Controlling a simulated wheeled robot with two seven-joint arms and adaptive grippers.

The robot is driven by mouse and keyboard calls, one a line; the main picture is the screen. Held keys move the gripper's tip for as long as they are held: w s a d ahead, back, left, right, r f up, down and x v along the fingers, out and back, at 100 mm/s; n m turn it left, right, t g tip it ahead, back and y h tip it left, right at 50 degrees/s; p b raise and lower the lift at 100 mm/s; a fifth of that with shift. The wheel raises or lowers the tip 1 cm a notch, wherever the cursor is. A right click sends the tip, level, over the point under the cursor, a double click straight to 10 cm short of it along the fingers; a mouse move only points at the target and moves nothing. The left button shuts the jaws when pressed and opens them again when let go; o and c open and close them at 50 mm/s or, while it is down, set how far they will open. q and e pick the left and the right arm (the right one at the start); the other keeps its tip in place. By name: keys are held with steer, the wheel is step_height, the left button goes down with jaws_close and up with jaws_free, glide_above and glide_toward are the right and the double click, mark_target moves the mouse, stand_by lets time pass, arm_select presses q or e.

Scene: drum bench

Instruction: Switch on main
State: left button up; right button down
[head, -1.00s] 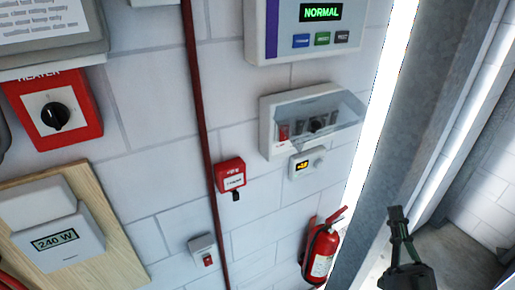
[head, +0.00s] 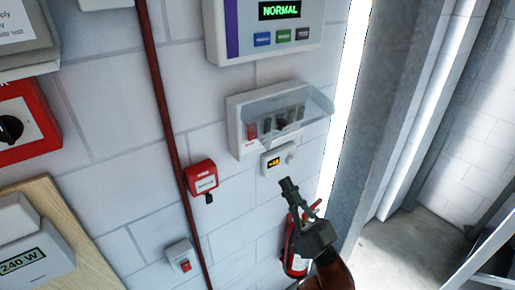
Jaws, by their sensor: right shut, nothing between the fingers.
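A white switch box (head: 236,128) with a clear cover (head: 318,103) is on the wall, right of centre. It holds a red switch (head: 251,131) at its left end and several dark switches (head: 280,122) beside it. I cannot read which is labelled main, nor tell the switch positions. My right gripper (head: 289,184) is shut and empty. In the picture it is below the box, with its tip just under a small white unit with a lit yellow display (head: 273,161). I cannot tell how far it is from the wall. My left gripper is not in view.
A panel reading NORMAL (head: 232,45) is above the box. A red call point (head: 202,176) and a red pipe (head: 163,110) are to its left. A fire extinguisher (head: 287,250) is partly behind my right gripper. A grey column (head: 375,120) stands at the right.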

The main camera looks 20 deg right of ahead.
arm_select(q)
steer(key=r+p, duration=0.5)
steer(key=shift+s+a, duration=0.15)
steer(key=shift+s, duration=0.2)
arm_select(e)
steer(key=x, duration=0.4)
steer(key=w+f+x, duration=0.1)
steer(key=x, duration=0.3)
steer(key=f+x, duration=0.1)
steer(key=x, duration=0.4)
steer(key=shift+w+a+f, duration=0.2)
steer(key=shift+w+a, duration=0.1)
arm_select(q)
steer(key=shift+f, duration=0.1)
